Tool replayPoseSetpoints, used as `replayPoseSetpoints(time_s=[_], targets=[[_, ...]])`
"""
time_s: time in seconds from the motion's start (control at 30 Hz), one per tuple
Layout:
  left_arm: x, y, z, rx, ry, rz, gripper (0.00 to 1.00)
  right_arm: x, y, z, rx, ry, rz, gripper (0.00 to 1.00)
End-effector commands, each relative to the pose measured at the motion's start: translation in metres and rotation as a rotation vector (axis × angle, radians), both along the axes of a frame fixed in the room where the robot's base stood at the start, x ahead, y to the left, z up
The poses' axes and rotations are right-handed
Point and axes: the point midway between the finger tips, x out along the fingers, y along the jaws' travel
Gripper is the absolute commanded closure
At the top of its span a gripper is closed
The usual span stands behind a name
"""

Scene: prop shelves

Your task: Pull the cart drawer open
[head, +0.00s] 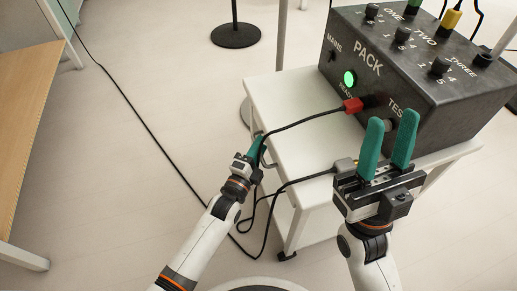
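The white cart (290,95) stands right of centre with a dark box on its top. A thin grey handle (271,164) shows at the cart's left side, partly covered by my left gripper. My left gripper (257,146) has green fingers and is at this handle. Its fingers overlap in this view, so I cannot tell whether they grip the handle. The drawer front is seen very steeply, and no open gap is clear. My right gripper (392,120) is open and empty, its two green fingers pointing up in front of the box.
The dark box (420,75) has a lit green button (350,78), knobs and a red plug (352,105). Black cables run near my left gripper and across the floor. A wooden table (28,100) is at left. A black stand base (236,35) stands behind. Floor left of the cart is mostly clear.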

Motion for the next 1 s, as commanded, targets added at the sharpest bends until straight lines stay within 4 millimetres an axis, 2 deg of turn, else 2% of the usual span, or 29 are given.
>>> replayPoseSetpoints(time_s=[0.17, 0.4, 0.77, 1.0], targets=[[0.0, 0.0, 0.0, -0.001, 0.0, 0.0, 0.67, 0.0, 0.0, 0.0, 0.0, 0.0, 0.0, 0.64], [0.0, 0.0, 0.0, -0.001, 0.0, 0.0, 1.0, 0.0, 0.0, 0.0, 0.0, 0.001, 0.0, 0.64], [-0.001, 0.003, 0.0, 0.0, 0.001, 0.0, 1.0, 0.004, 0.001, 0.001, -0.007, 0.02, -0.001, 0.64], [-0.009, 0.027, 0.002, 0.004, 0.003, 0.001, 1.0, 0.04, 0.008, -0.01, -0.082, 0.26, -0.013, 0.64]])
